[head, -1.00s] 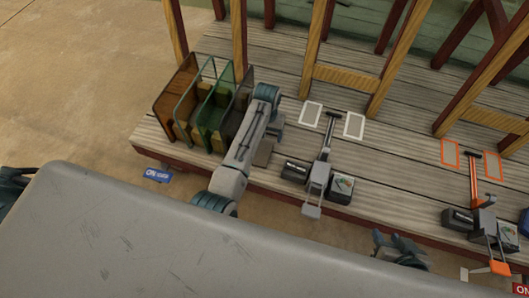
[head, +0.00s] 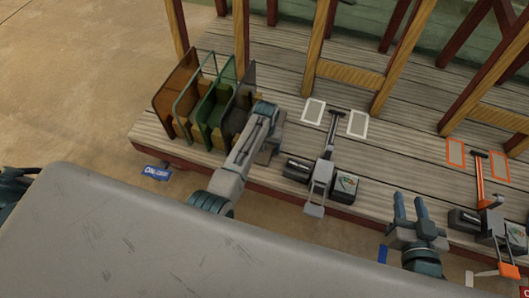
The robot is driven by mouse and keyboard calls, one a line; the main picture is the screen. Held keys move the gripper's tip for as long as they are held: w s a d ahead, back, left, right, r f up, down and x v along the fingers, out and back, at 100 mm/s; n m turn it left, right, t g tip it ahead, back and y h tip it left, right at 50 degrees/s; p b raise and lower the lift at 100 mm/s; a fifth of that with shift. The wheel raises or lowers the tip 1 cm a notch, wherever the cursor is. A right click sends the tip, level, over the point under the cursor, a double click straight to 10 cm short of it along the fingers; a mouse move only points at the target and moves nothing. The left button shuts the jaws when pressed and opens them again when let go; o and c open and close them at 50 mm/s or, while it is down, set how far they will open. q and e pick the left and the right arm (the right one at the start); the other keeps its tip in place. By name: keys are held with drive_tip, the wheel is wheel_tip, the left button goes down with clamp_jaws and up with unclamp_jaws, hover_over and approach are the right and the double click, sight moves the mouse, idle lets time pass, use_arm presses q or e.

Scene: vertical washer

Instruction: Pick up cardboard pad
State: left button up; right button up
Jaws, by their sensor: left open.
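Tan, cardboard-like pieces (head: 187,128) stand between the panels of a divided rack (head: 163,102) on the wooden deck; which one is the pad is unclear. A small flat brown piece (head: 264,154) lies low beside the rack, partly covered by my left arm. My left gripper (head: 273,143) is open beside the rack's right end, mostly hidden under its own wrist; I cannot tell if it touches the brown piece. My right gripper (head: 408,207) is open and empty, its two fingers pointing up the picture, in front of the deck.
A grey stand with dark boxes (head: 320,172) and a similar orange stand (head: 482,190) stand on the deck (head: 385,160). White frames (head: 357,124) and orange frames (head: 455,153) mark the boards. Wooden posts (head: 317,48) rise behind. A blue sign (head: 157,172) is near the deck's left edge.

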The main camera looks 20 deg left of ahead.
use_arm(q)
drive_tip(key=c, duration=1)
